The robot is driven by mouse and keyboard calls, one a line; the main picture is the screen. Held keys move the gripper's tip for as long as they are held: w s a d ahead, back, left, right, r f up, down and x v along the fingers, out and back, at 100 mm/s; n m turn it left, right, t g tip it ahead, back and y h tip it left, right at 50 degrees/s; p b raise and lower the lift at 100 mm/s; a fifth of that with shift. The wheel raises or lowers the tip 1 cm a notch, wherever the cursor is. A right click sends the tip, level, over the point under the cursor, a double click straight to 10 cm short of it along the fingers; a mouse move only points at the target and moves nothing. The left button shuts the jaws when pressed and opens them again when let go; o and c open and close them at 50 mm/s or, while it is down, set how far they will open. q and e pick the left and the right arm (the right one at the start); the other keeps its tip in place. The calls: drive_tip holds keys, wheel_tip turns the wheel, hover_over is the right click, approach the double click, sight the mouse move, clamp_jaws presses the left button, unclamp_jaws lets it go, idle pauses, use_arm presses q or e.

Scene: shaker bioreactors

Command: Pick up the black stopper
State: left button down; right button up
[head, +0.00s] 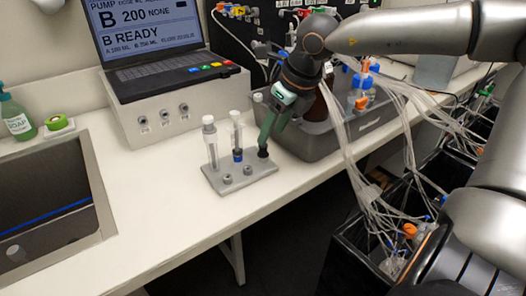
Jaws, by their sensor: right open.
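A grey rack (262,172) stands on the white bench and holds two clear tubes. A small black piece (263,153), which looks like the black stopper, is at the rack's right back corner. My right gripper (266,138) comes down from above with its green fingers pointing at this corner. The gripper is open. Its fingertips are at or just above the black piece, and I cannot tell whether they touch it. The fingers partly hide that corner. My left gripper is not in view.
A white-capped tube (211,145) and a tube with a blue band (237,140) stand close left of the gripper. A grey tub (312,145) with bottles is behind and right. A pump box (175,110) stands behind. The bench front is clear; tubing hangs at right.

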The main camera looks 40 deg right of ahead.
sight(263, 152)
drive_tip(key=shift+x, duration=2.75)
drive_tip(key=shift+w, duration=0.1)
clamp_jaws()
